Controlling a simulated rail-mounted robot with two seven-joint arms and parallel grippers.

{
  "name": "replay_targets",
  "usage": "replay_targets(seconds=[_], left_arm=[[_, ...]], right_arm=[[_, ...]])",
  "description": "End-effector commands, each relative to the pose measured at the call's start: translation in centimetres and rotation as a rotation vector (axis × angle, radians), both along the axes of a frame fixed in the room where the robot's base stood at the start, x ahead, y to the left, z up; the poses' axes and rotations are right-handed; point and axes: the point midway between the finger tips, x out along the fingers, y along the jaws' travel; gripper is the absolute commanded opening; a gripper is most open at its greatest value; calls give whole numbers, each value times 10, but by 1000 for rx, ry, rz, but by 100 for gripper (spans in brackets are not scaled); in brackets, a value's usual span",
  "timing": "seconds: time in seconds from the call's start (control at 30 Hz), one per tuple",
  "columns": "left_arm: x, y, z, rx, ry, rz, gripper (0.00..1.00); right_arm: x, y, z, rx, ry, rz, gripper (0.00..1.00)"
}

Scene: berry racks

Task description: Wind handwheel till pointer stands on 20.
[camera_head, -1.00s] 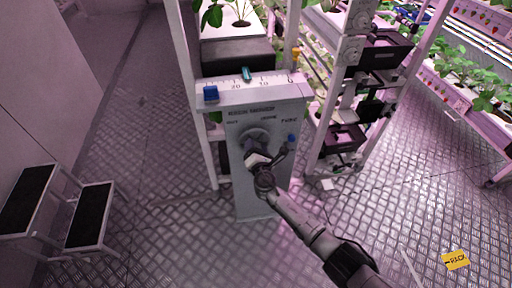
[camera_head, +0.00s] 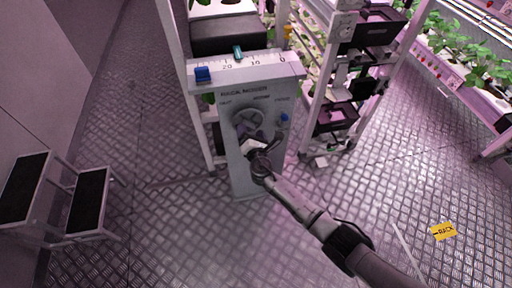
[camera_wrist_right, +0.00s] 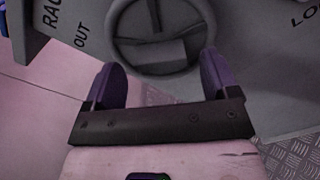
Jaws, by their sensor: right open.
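The grey handwheel (camera_head: 249,109) is on the front of a grey cabinet (camera_head: 240,178). Above it, a white scale (camera_head: 213,74) reads 20, 10 and 0 from left to right. The teal pointer (camera_head: 238,53) stands between 20 and 10, nearer 20. My right gripper (camera_head: 253,142) is in front of the wheel's lower part and hides some of it. In the right wrist view, its two open fingers (camera_wrist_right: 161,68) are spread at the wheel's lower rim (camera_wrist_right: 117,40), with nothing gripped; contact is unclear. My left gripper is out of view.
A blue block (camera_head: 203,74) is at the scale's left end, and a blue knob (camera_head: 284,117) is right of the wheel. A plant rack (camera_head: 312,120) stands close on the right. Black-topped steps (camera_head: 90,190) stand left.

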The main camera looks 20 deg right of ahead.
Motion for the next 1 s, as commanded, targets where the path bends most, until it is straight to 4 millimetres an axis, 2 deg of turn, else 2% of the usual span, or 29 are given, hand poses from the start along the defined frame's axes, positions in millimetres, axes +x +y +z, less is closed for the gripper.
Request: replay_targets(seconds=[0.03,0.3,0.5,0.73,1.0], left_arm=[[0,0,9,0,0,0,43],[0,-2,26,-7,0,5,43],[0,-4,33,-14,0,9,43],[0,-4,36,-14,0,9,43],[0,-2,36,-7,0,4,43]], right_arm=[[-11,2,3,0,3,1,81],[-64,11,2,-1,2,1,81],[-93,16,1,0,1,0,81],[-109,18,1,-1,0,0,81],[-112,19,0,-1,-1,-1,81]])
